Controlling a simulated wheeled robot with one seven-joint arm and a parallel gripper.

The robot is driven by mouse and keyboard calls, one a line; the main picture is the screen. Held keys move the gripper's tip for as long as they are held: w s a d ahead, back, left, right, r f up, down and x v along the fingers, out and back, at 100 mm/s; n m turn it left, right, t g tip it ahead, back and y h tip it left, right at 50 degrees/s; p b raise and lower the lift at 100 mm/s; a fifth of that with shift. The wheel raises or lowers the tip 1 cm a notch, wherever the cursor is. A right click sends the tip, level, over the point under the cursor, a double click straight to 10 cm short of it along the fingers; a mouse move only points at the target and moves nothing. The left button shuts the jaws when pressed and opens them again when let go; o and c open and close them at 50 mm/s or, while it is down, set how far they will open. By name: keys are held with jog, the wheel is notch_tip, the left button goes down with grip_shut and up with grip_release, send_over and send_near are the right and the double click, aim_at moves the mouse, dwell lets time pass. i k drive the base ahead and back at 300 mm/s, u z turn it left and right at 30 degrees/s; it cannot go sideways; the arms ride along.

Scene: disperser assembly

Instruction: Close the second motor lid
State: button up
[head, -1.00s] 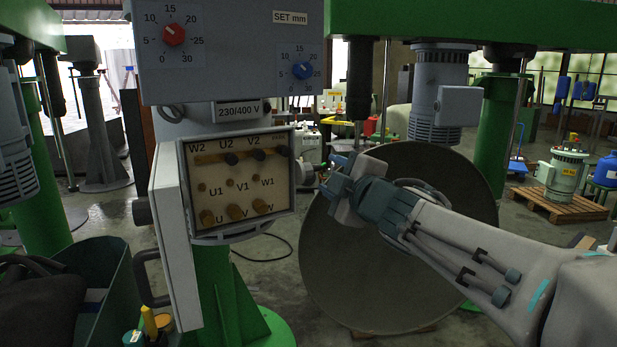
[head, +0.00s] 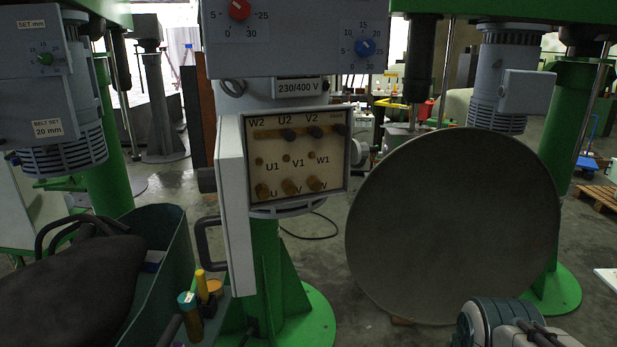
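The middle motor's terminal box (head: 297,160) is open, and its beige board with several terminals marked U, V and W faces me. Its pale grey lid (head: 236,225) stands swung out at the box's left side, seen nearly edge-on. A dark handle (head: 208,245) sticks out from the lid's left face. My gripper is not in view. Only a rounded grey and teal part of my arm shows at the bottom right, apart from the box and the lid.
A large round grey disc (head: 455,225) stands right of the box. A green bin (head: 165,260) with a dark sack (head: 70,290) is at the lower left. Small yellow and teal-topped items (head: 190,305) stand below the lid. Other motors are at left (head: 60,110) and right (head: 505,80).

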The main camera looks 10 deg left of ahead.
aim_at(229, 158)
jog(key=z, duration=0.7)
jog(key=k, duration=1.05)
jog(key=u, duration=1.4)
jog(key=i, duration=0.5)
jog(key=u, duration=0.05)
